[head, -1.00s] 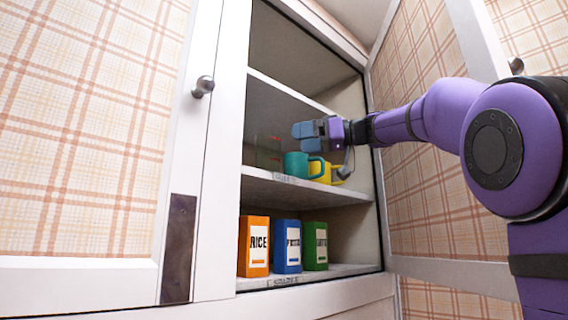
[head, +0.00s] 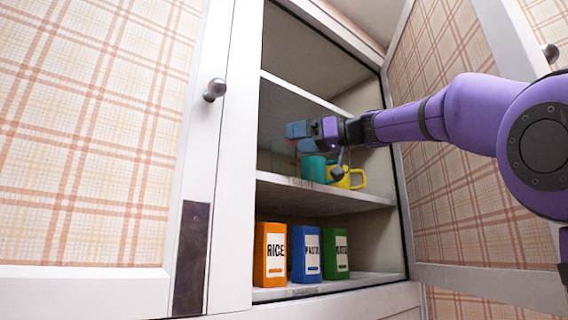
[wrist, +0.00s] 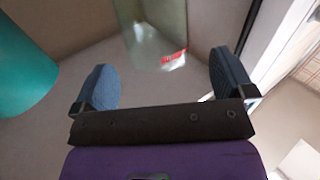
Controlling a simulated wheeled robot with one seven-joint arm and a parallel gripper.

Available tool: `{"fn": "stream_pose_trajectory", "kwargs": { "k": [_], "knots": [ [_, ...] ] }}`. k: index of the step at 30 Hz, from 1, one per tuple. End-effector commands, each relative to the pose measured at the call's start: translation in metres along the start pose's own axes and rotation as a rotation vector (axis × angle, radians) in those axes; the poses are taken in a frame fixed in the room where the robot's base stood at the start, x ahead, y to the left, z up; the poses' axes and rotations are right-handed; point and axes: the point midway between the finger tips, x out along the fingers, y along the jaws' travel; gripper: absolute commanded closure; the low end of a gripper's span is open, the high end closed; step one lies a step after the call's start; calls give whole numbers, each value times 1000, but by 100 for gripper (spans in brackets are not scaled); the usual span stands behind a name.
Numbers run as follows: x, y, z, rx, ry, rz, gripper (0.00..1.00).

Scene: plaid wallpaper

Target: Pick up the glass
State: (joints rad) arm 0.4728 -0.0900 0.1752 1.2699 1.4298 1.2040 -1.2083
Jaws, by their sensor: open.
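The glass (head: 285,158) is clear and faint, standing at the left end of the middle cupboard shelf, beside the teal mug. In the wrist view the glass (wrist: 150,42) shows at the top centre with a red mark on it, beyond the fingertips and roughly between them. My gripper (head: 298,131) reaches in from the right, at about the glass's upper part. In the wrist view my gripper (wrist: 164,82) has its two blue fingers wide apart, with nothing held between them. The glass's top is cut off in the wrist view.
A teal mug (head: 312,169) and a yellow mug (head: 357,179) stand right of the glass; the teal mug (wrist: 22,78) is at left in the wrist view. Rice (head: 269,255), blue (head: 306,255) and green (head: 337,251) boxes stand below. Open door (head: 455,150) at right.

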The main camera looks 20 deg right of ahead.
Motion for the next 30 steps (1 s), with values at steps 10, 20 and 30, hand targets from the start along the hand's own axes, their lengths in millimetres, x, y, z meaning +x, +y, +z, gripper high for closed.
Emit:
{"fn": "stream_pose_trajectory", "kwargs": {
  "k": [10,20,30],
  "knots": [
    [41,2,2,0,-1,-1,0],
    [43,2,2,0,0,0,16],
    [43,2,2,0,0,0,70]
  ]
}}
